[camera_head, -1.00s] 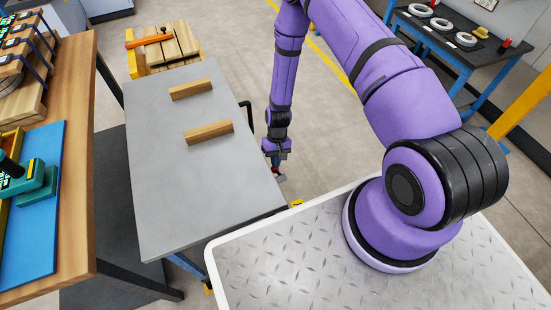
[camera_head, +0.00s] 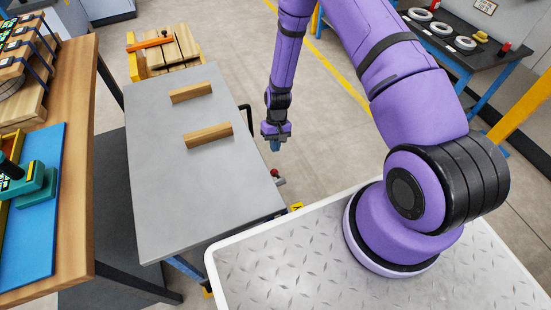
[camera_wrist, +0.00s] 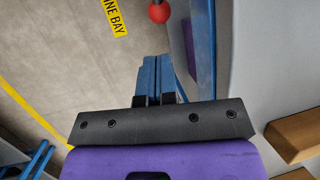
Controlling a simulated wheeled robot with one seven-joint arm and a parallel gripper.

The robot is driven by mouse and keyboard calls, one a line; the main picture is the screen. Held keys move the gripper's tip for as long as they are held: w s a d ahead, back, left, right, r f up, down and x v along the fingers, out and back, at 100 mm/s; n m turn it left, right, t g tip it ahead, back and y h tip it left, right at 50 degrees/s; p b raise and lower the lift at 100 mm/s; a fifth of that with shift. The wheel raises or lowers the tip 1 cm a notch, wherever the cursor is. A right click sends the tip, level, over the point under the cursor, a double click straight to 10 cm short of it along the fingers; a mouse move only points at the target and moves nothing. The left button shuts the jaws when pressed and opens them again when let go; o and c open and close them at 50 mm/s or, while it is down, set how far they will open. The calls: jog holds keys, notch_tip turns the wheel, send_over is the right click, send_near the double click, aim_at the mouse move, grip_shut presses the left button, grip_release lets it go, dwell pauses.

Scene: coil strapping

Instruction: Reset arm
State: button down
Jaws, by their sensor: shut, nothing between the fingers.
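My purple arm (camera_head: 286,50) reaches down past the right edge of the grey table. My gripper (camera_head: 275,146) hangs beside that edge, over the floor gap, pointing down. Its blue fingers are together with nothing between them. In the wrist view the shut fingers (camera_wrist: 155,78) show in the middle, in front of the black bracket. A lever with a red knob (camera_head: 275,173) stands out from the table's side just below and apart from the fingers. The red knob also shows at the top of the wrist view (camera_wrist: 159,11).
The grey table (camera_head: 165,210) bears two wooden blocks (camera_head: 208,134). A wooden pallet with an orange tool (camera_head: 150,42) stands beyond it. A wooden workbench (camera_head: 80,190) is at left. A dark table with several coils (camera_head: 440,27) is at the back right.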

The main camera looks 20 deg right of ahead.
jog(key=v, duration=0.6)
jog(key=shift+w, duration=0.35)
jog(key=s+d+r+t+h, duration=0.1)
jog(key=s+r+t, duration=0.1)
jog(key=r, duration=1.6)
jog(key=s+d+r+t+h, duration=0.1)
jog(key=d+r+t, duration=0.1)
jog(key=r, duration=1.6)
jog(key=s+r+t, duration=0.2)
jog(key=s+r, duration=0.6)
jog(key=s, duration=0.4)
jog(key=s+d+r+t, duration=0.1)
jog(key=s+r+t, duration=0.2)
jog(key=s+r, duration=0.6)
jog(key=s, duration=0.3)
jog(key=shift+s+d, duration=0.15)
jog(key=shift+d, duration=0.2)
